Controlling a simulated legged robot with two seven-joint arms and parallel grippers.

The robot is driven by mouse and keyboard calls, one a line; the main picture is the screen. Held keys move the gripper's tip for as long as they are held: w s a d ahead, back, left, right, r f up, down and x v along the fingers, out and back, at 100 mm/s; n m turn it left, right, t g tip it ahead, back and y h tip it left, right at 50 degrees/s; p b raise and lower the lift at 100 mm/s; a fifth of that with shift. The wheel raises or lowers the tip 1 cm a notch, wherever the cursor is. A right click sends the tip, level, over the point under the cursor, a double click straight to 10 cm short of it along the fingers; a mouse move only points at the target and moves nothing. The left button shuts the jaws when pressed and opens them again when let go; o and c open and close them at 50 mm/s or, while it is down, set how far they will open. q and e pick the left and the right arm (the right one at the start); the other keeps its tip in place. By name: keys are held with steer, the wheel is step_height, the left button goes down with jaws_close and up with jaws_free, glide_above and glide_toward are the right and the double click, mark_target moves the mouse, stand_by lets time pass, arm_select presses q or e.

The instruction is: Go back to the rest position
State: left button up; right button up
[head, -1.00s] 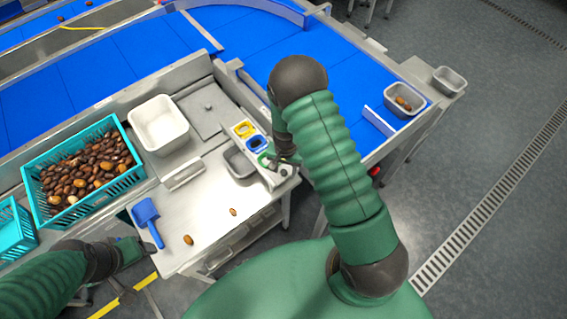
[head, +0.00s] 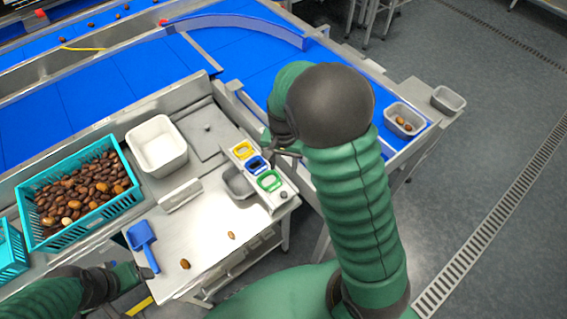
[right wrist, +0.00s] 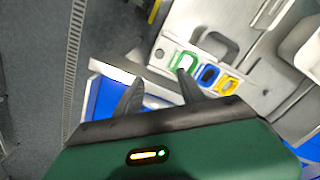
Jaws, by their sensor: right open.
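My right gripper (head: 287,150) is raised beside the strip with yellow, blue and green frames, partly hidden by its own arm. In the right wrist view its two dark fingers (right wrist: 159,88) are apart with nothing between them. The strip's green frame (head: 269,181) is in clear view, and it also shows just beyond the fingers in the right wrist view (right wrist: 185,62). My left gripper (head: 138,273) is low at the left by the worktable's front edge; its fingers are too small and dark to read.
A teal crate of dates (head: 130,200) stands left. A blue conveyor (head: 110,80) runs behind. A grey bin (head: 398,111) holds dates.

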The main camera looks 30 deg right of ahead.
steer(key=s+a+f+n+t+b, duration=0.2)
steer(key=s+a+n+b, duration=0.3)
steer(key=s+a+n, duration=0.3)
steer(key=shift+s+n+t+b, duration=0.3)
steer(key=shift+s+n+b, duration=0.1)
steer(key=shift+s+n, duration=0.3)
steer(key=shift+s+a+r, duration=0.1)
steer(key=shift+s+a, duration=0.05)
steer(key=shift+a, duration=0.05)
